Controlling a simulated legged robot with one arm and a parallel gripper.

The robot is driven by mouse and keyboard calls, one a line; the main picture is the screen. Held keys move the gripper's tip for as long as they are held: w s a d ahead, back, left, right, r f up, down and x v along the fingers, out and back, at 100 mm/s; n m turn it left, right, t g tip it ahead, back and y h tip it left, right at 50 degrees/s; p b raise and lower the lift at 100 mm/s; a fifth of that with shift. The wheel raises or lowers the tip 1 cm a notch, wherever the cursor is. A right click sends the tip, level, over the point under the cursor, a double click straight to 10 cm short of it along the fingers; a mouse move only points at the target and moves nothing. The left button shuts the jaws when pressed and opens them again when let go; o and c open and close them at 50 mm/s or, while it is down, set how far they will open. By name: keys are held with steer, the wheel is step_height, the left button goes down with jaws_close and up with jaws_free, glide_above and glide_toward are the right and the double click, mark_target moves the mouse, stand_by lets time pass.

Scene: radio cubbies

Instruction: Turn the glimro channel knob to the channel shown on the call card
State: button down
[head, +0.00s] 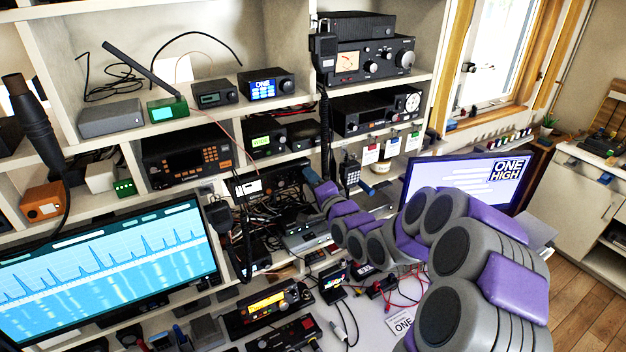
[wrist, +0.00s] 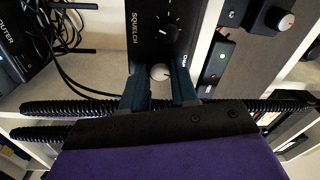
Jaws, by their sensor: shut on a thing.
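In the wrist view, a silver round knob (wrist: 160,72) sits on a black radio front (wrist: 150,12), between the two dark fingers of my gripper (wrist: 160,84). The fingers are shut on its sides. A second, dark knob (wrist: 166,32) with a white pointer is beside the word SQUELCH. In the head view, my gripper (head: 312,178) is at the right end of a black radio (head: 255,184) on the middle shelf. The gripped knob is hidden there. A white card (head: 402,322) reading ONE lies on the desk, partly covered by my arm. No glimro name is legible.
A monitor (head: 465,184) behind my arm reads ONE HIGH. A small radio (head: 266,86) above has a blue screen reading ONE. Cables and several radios crowd the shelves and desk. A coiled cord (head: 324,125) hangs close above my gripper.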

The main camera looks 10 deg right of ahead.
steer(key=shift+a+f+n, duration=0.1)
steer(key=shift+f+n, duration=0.05)
steer(key=shift+n, duration=0.75)
steer(key=shift+f+n, duration=0.1)
steer(key=shift+n, duration=0.8)
steer(key=shift+f, duration=0.1)
steer(key=c, duration=1.3)
jaws_free()
steer(key=shift+o, duration=0.8)
steer(key=shift+a, duration=0.1)
